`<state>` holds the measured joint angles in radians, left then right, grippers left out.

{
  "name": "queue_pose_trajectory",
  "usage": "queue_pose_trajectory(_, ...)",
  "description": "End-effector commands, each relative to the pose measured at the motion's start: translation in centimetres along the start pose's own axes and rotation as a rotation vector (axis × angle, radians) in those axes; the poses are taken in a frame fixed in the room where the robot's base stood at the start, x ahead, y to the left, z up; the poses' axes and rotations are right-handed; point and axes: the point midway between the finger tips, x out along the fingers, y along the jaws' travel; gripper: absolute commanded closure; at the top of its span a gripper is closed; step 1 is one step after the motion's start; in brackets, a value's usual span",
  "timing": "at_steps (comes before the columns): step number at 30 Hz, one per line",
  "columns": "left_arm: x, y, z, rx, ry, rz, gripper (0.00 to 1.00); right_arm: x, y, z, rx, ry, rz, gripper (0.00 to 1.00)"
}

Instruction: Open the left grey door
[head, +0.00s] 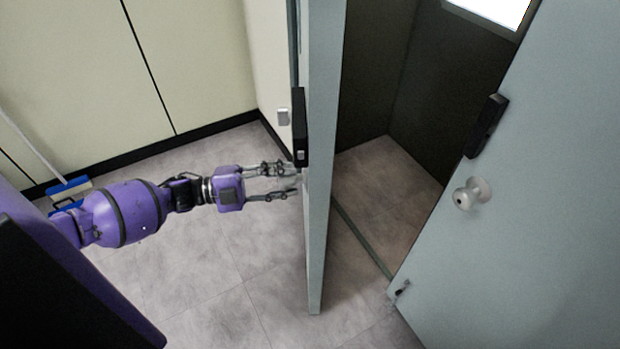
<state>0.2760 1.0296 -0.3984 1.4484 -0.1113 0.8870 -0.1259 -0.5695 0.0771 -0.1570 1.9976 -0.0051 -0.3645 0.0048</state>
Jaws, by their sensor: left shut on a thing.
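The left grey door (324,150) is seen almost edge-on in the middle of the head view. It stands swung open, with the dark interior showing to its right. My left gripper (294,181) is at the door's left face, below a black lock box (299,125). Its fingers are shut on what looks like the door's knob, which they mostly hide. The right grey door (540,190) stands at an angle on the right, with a round white knob (471,193). My right gripper is not in view.
A dark-walled space (375,90) with a tiled floor lies between the doors, crossed by a floor threshold strip (362,240). Cream wall panels (190,60) stand at the back left. A blue-headed broom (68,187) is at far left. Floor below my left arm is clear.

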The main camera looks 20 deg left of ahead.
Motion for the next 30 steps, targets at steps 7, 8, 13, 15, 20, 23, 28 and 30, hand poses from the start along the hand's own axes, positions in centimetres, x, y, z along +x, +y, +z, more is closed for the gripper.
queue_pose_trajectory(7, -0.7, 0.9, 0.3, -0.008, -0.012, 0.011, 1.0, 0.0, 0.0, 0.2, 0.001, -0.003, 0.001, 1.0)
queue_pose_trajectory(8, -0.7, 0.9, 0.3, -0.008, -0.012, 0.012, 1.0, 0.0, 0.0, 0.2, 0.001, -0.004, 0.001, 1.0)
queue_pose_trajectory(13, -0.6, 0.9, 0.3, -0.007, -0.011, 0.011, 0.51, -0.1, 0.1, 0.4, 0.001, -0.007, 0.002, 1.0)
queue_pose_trajectory(15, -0.6, 0.8, 0.2, -0.006, -0.01, 0.01, 0.48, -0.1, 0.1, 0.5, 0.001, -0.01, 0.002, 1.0)
queue_pose_trajectory(20, -0.5, 0.5, 0.1, -0.004, -0.005, 0.006, 0.48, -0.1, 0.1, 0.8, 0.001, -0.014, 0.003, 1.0)
queue_pose_trajectory(23, -0.6, 0.4, 0.1, -0.003, -0.004, 0.005, 0.48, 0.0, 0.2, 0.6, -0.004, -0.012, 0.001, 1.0)
queue_pose_trajectory(28, -2.6, 0.4, 0.1, -0.003, -0.006, 0.005, 0.48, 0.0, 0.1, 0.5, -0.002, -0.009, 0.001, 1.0)
queue_pose_trajectory(30, -4.0, 0.4, 0.1, -0.004, -0.008, 0.006, 0.48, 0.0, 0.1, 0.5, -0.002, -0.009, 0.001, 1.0)
